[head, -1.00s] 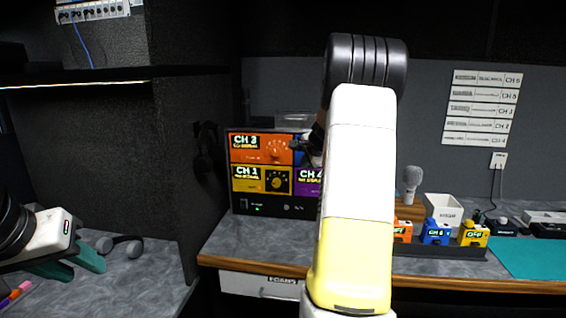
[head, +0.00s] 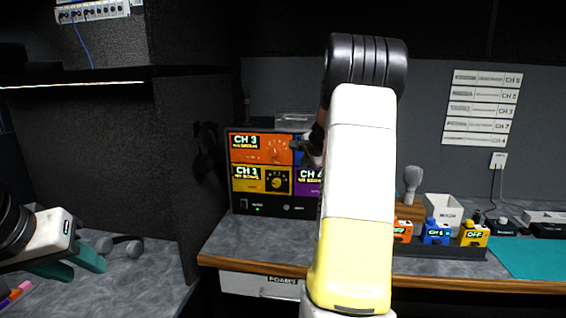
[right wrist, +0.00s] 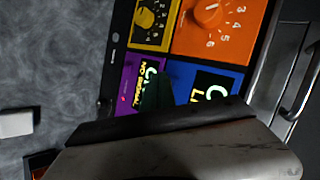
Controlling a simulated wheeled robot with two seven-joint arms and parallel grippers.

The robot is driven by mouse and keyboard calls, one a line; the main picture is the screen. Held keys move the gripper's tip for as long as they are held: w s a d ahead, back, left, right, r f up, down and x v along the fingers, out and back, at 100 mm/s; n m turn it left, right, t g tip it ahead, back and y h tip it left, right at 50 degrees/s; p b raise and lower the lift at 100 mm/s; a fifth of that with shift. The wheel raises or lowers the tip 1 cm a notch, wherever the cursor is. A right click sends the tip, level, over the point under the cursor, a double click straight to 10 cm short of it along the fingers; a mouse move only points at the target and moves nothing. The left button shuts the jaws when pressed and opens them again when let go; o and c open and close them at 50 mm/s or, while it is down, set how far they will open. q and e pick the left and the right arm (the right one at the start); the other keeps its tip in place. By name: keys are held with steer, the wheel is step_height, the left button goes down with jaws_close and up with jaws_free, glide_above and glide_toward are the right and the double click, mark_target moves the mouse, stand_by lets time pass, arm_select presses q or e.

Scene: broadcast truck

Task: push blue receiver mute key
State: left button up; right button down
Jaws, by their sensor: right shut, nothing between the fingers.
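The receiver rack (head: 271,211) stands on the bench with orange, yellow, purple and blue units. The blue receiver (head: 299,157) is upper right and mostly hidden behind my right arm. In the right wrist view the blue receiver (right wrist: 223,80) shows tilted, its lower part cut off by my gripper body; its mute key cannot be made out. My right gripper (right wrist: 157,88) is shut and empty, its dark green fingertips in front of the border between the purple and blue units; contact cannot be told. My left gripper (head: 80,264) is open and empty at far left.
Headphones (head: 120,245) lie on the left counter. Right of my arm are a microphone (head: 412,180), a white box (head: 443,209) and small orange, blue (head: 436,233) and yellow packs. A teal mat (head: 530,257) lies at right. The bench left of the rack is clear.

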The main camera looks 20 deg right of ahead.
steer(key=shift+w, duration=0.1)
stand_by(0.4)
steer(key=shift+w+d, duration=0.25)
steer(key=shift+w, duration=0.1)
stand_by(0.4)
steer(key=shift+s+a, duration=0.25)
steer(key=shift+s, duration=0.25)
steer(key=s+a, duration=0.3)
steer(key=s, duration=0.2)
stand_by(0.6)
steer(key=shift+a, duration=0.1)
